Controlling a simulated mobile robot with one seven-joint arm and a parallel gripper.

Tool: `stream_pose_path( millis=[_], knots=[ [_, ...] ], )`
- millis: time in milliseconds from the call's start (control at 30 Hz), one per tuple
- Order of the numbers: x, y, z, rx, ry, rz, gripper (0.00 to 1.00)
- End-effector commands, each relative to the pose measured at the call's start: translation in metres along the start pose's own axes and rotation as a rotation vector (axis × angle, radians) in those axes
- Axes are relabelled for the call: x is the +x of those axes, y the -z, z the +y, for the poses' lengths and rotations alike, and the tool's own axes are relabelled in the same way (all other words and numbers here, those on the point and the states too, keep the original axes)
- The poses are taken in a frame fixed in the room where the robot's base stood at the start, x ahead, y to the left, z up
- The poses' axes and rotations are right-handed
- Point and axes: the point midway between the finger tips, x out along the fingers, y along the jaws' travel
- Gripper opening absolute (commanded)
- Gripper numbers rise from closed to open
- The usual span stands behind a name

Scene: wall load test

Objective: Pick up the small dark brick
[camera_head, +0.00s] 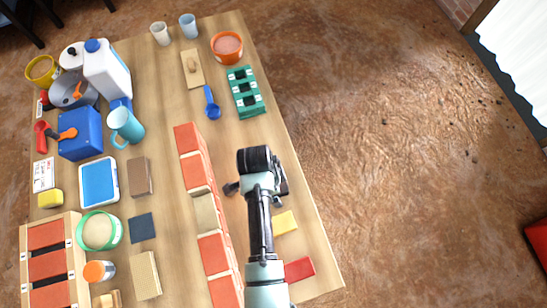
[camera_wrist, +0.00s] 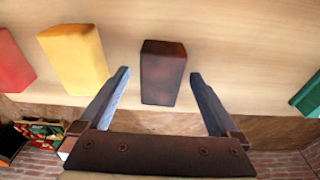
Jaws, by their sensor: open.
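The small dark brick (camera_wrist: 163,72) shows in the wrist view as a dark reddish-brown block lying on the wooden table. My gripper (camera_wrist: 158,76) is open, with one finger on each side of the dark brick and a gap on both sides. The brick is not held. In the head view my gripper (camera_head: 258,190) is over the right part of the table, and my arm hides the dark brick there.
A yellow block (camera_wrist: 76,58) lies left of the brick, with a red block (camera_wrist: 12,62) beyond it. A row of orange bricks (camera_head: 198,173) runs left of my arm. A green tray (camera_head: 246,104) stands farther back. The table's right edge is close.

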Motion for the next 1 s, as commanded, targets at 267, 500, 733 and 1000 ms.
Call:
stream_pose_path(
  millis=[267, 500, 733, 1000],
  knots=[
    [0.0051, 0.0004, -0.0003, 0.000, 0.001, 0.000, 0.97],
    [0.0048, 0.0003, -0.0004, 0.000, 0.001, 0.000, 0.58],
    [0.0047, 0.0003, -0.0003, 0.000, 0.001, 0.000, 0.17],
    [0.0041, 0.0005, -0.0009, 0.000, 0.002, 0.001, 0.00]
  ],
)
